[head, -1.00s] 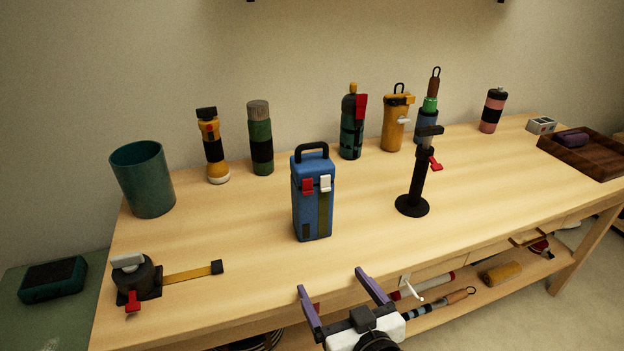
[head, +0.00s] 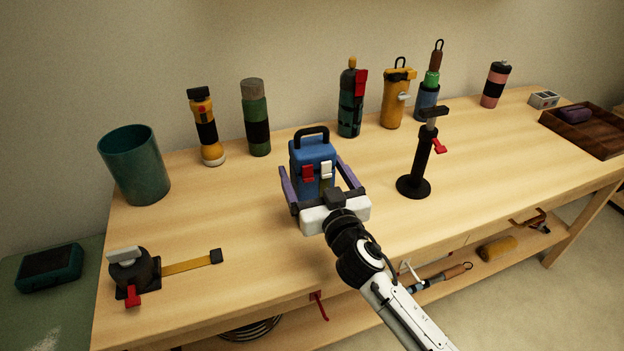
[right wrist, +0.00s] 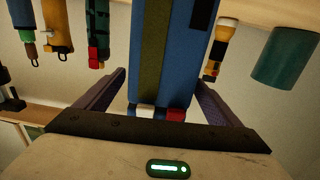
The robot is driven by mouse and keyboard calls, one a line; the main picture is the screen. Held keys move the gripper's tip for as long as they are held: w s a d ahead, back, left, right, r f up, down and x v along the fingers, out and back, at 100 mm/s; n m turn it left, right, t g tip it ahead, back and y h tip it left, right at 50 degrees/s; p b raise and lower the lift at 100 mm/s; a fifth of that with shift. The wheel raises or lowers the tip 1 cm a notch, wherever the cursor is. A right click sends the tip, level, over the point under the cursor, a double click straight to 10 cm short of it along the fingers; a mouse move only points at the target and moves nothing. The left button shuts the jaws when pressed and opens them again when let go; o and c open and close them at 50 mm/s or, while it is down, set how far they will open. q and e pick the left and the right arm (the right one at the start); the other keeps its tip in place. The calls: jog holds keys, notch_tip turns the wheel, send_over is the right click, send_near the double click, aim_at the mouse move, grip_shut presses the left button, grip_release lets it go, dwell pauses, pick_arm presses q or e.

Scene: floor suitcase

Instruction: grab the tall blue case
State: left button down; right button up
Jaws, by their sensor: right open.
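The tall blue case (head: 312,155) stands upright on the wooden workbench, with a black top handle, a red latch and a white latch on its front. My right gripper (head: 318,172) is open, with its purple fingers on either side of the case's body. The gripper's body hides the lower front of the case. In the right wrist view the blue case (right wrist: 178,60) stands between the two open fingers (right wrist: 160,95), with gaps visible on both sides. My left gripper is not in view.
A black stand (head: 419,165) with a red lever is to the right of the case. Flasks and flashlights, such as the green flask (head: 257,135), line the wall side. A teal cup (head: 135,165) and a tape measure (head: 130,275) are at left. A wooden tray (head: 590,140) is far right.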

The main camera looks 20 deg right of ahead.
jog(key=shift+w, duration=0.45)
jog(key=shift+f, duration=0.1)
jog(key=c, duration=1.5)
jog(key=shift+r, duration=0.2)
jog(key=shift+c, duration=0.2)
